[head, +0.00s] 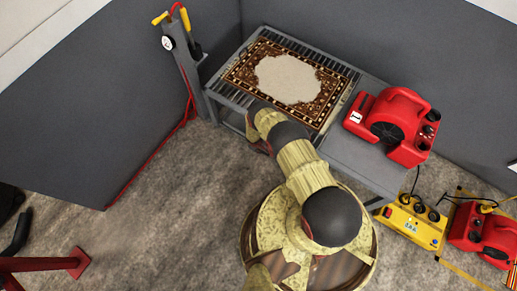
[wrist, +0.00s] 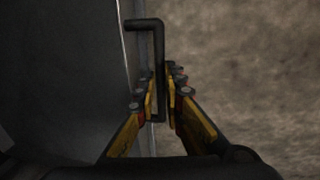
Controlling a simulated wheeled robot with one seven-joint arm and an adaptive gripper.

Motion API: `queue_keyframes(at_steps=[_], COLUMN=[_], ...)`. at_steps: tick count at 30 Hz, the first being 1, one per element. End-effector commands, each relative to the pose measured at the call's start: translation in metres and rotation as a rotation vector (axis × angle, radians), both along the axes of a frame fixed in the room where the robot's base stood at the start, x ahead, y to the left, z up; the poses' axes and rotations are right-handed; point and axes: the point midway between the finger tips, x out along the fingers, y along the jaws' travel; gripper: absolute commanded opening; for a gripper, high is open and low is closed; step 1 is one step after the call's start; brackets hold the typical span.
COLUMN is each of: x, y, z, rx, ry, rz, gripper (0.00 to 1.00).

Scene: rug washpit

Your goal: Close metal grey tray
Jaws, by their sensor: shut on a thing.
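In the wrist view, my gripper (wrist: 161,88) has its yellow and black fingers on both sides of a dark bar handle (wrist: 158,45) and is shut on it. The handle stands along the edge of a grey metal surface (wrist: 75,70), which looks like part of the grey tray. I cannot tell how far the tray is out. In the head view, my arm reaches to the front of the grey slatted metal bench (head: 233,93). My gripper and the tray handle are hidden there behind the arm.
A patterned brown and cream rug (head: 285,78) lies on the bench. A red blower (head: 395,125) stands at its right. A yellow box (head: 412,220) and another red blower (head: 485,235) are on the floor at right. A grey post (head: 185,65) stands left.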

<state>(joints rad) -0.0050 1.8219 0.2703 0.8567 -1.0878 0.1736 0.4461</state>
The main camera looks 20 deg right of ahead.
Motion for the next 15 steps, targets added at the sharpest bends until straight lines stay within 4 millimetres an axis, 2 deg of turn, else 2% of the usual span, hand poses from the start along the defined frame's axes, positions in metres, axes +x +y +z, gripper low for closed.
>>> queue_keyframes(at_steps=[7,8,15], x=[0.0036,0.0039,0.0041], y=[-0.0033,-0.0035,-0.003], z=[0.0004,0.0005,0.0008], rx=[-0.003,-0.004,-0.003], ry=[-0.004,-0.004,-0.005], rz=[-0.001,-0.001,-0.001], gripper=[0.0,0.11,0.25])
